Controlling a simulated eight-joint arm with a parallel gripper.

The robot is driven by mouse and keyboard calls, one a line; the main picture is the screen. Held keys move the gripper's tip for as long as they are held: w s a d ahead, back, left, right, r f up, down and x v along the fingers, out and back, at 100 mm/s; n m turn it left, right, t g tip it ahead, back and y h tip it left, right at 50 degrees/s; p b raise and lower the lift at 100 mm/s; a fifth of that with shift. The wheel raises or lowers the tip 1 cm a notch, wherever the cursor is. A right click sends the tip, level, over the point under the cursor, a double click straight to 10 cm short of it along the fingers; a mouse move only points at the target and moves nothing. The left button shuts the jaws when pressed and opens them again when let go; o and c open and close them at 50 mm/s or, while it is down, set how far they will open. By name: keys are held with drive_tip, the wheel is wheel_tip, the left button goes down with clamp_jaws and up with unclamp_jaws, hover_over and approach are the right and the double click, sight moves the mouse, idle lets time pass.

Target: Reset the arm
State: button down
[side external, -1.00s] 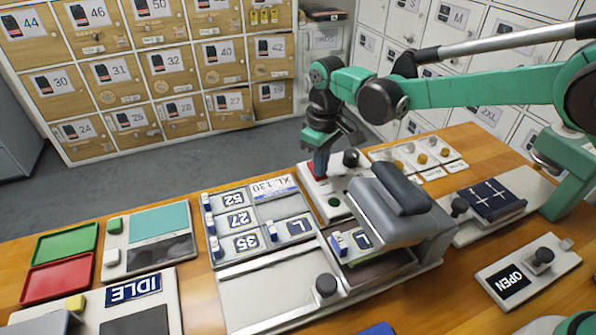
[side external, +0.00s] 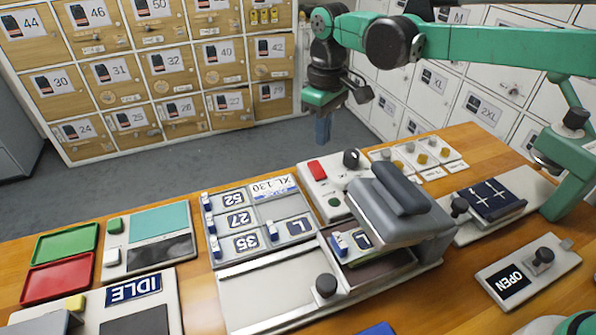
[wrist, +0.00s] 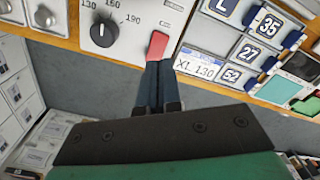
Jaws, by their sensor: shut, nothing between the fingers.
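My gripper (side external: 323,128) is raised above and beyond the table's far edge in the side view, with its fingers pointing down. It is shut and holds nothing. In the wrist view my gripper's fingertips (wrist: 159,70) lie together, and the red switch (wrist: 158,45) shows just past them. In the side view the red switch (side external: 317,170) is on a white panel with a black dial knob (side external: 351,158), and it is well apart from the fingers. The wrist view shows the dial (wrist: 104,33) with numbers around it.
A grey press (side external: 405,215) stands mid-table, beside a tray of number tiles (side external: 240,219). An IDLE sign (side external: 133,288), green tray (side external: 66,242) and red tray (side external: 60,277) are at left. An OPEN panel (side external: 512,284) is at right. Lockers (side external: 165,62) stand behind; floor between is clear.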

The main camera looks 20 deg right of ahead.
drive_tip(key=s+d+r+m+t, duration=0.2)
drive_tip(key=s+d+m+t, duration=0.4)
drive_tip(key=s+d, duration=0.7)
drive_tip(key=s+t, duration=0.1)
drive_tip(key=s, duration=0.2)
drive_tip(key=shift+r, duration=0.35)
